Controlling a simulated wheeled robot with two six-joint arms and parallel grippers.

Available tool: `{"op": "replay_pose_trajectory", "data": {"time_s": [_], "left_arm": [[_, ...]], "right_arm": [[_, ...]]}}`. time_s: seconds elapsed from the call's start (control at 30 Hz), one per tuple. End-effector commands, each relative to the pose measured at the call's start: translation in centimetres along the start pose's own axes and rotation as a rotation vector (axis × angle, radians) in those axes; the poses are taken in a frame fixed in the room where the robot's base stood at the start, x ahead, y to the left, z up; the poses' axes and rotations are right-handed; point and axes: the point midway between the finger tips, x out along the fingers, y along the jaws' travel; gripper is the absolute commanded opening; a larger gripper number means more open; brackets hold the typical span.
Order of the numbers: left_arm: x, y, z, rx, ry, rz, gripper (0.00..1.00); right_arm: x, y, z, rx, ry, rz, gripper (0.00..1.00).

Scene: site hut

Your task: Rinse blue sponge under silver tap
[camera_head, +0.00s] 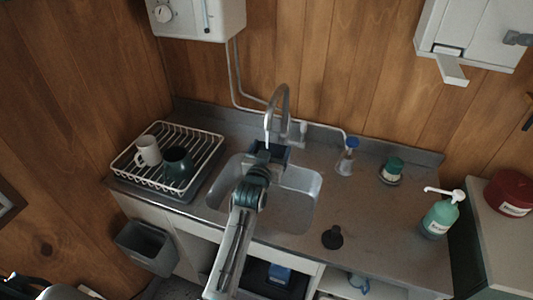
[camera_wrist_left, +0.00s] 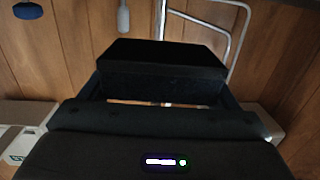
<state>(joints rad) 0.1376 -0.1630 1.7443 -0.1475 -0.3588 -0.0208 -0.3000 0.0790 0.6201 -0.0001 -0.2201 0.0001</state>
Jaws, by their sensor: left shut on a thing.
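The silver tap (camera_head: 281,105) arches over the grey sink (camera_head: 302,200) at the back of the counter. My left gripper (camera_head: 270,150) is over the sink, with its jaws just below the tap's spout. It is shut on a dark block, the blue sponge (camera_wrist_left: 160,54), which looks almost black in the left wrist view. The fingers hide much of the sponge in the head view. I cannot tell whether water is running. My right gripper is not in view.
A white dish rack (camera_head: 207,157) with a white mug (camera_head: 148,151) and a dark mug (camera_head: 178,163) stands left of the sink. A blue-capped bottle (camera_head: 347,157), a green-topped jar (camera_head: 392,170), a black plug (camera_head: 332,237) and a soap pump bottle (camera_head: 440,216) stand right.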

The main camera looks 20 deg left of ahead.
Motion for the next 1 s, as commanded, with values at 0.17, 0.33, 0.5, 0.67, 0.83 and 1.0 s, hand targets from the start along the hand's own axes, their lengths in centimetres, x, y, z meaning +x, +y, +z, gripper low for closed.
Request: {"op": "replay_pose_trajectory", "data": {"time_s": [0.17, 0.33, 0.5, 0.67, 0.83, 1.0], "left_arm": [[-0.1, 0.1, -0.1, 0.0, 0.0, 0.0, 0.61], [-1.3, 0.6, -0.1, -0.001, -0.002, 0.001, 0.61], [-2.6, 1.1, -0.1, -0.002, -0.001, 0.0, 0.61], [-3.8, 1.5, 0.0, -0.002, -0.001, 0.001, 0.61], [-5.0, 2.0, 0.1, -0.002, -0.002, 0.0, 0.61], [-6.3, 2.6, 0.1, -0.001, -0.002, 0.001, 0.61]], "right_arm": [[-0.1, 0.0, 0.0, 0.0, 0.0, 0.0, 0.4], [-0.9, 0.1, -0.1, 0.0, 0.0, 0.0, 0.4], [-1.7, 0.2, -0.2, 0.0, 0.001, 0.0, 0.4], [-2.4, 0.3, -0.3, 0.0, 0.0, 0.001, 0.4], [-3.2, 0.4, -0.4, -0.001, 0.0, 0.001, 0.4], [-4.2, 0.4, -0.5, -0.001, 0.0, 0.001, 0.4]]}}
